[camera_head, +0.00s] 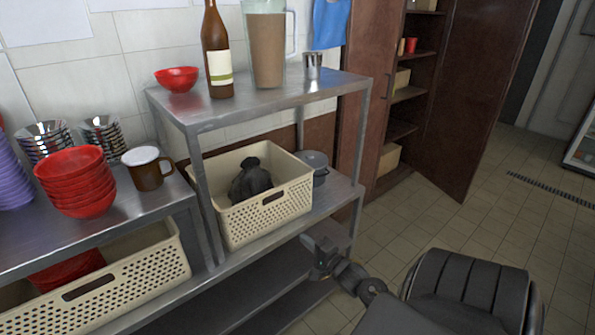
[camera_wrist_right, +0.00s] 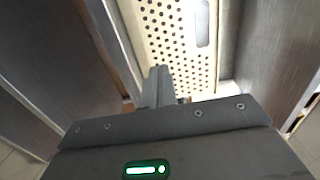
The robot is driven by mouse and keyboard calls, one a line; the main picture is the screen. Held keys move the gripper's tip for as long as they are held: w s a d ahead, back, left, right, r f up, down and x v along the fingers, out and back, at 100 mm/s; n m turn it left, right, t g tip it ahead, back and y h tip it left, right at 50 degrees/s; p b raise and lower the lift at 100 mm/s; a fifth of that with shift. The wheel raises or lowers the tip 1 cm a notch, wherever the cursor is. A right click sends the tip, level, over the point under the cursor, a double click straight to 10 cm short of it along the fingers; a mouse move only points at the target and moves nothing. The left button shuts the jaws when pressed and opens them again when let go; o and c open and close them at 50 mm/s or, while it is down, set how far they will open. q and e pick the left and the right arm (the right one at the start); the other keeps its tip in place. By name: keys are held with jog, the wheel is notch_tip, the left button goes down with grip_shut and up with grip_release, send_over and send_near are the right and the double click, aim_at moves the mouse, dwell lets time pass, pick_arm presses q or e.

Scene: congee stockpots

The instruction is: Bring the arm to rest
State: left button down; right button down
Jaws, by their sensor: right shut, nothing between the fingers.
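My right gripper (camera_head: 318,256) is in front of the metal shelf unit, near the right end of its lower shelves. Its fingers are shut with nothing between them. In the right wrist view the closed fingers (camera_wrist_right: 157,88) point toward a cream perforated basket (camera_wrist_right: 170,45). My right arm comes in from the bottom right of the head view. My left gripper is not in view.
The cream basket (camera_head: 230,218) on the middle shelf holds a dark bag (camera_head: 250,180); a grey pot (camera_head: 314,163) stands beside it. A bottle (camera_head: 216,55), a pitcher (camera_head: 267,45) and a red bowl (camera_head: 177,79) stand on top. Tiled floor (camera_head: 430,215) is clear at right.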

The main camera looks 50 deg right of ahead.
jog(key=shift+s+a, duration=0.1)
jog(key=shift+s, duration=1)
jog(key=s+a+f+n+g, duration=0.25)
jog(key=s+f+n, duration=0.25)
jog(key=f, duration=0.5)
jog(key=s+a+f+n+g, duration=0.2)
jog(key=s+f+n+g, duration=0.25)
jog(key=f, duration=0.65)
jog(key=s+a+f+n+g, duration=0.25)
jog(key=s+f+n, duration=0.25)
jog(key=f, duration=0.5)
jog(key=s+a+f+n+g+y, duration=0.1)
jog(key=s+a+f+n+g, duration=0.1)
jog(key=s+a+f, duration=0.3)
jog(key=s+a+f+n+g, duration=0.3)
jog(key=s+a+f, duration=0.2)
jog(key=s, duration=0.5)
jog(key=s+a+f+n+g+y, duration=0.1)
jog(key=s+a+f, duration=0.3)
jog(key=s+a, duration=0.4)
jog(key=shift+s+f+n+g+y, duration=0.2)
jog(key=shift+f+n+g+y, duration=0.15)
jog(key=shift+n+g, duration=0.35)
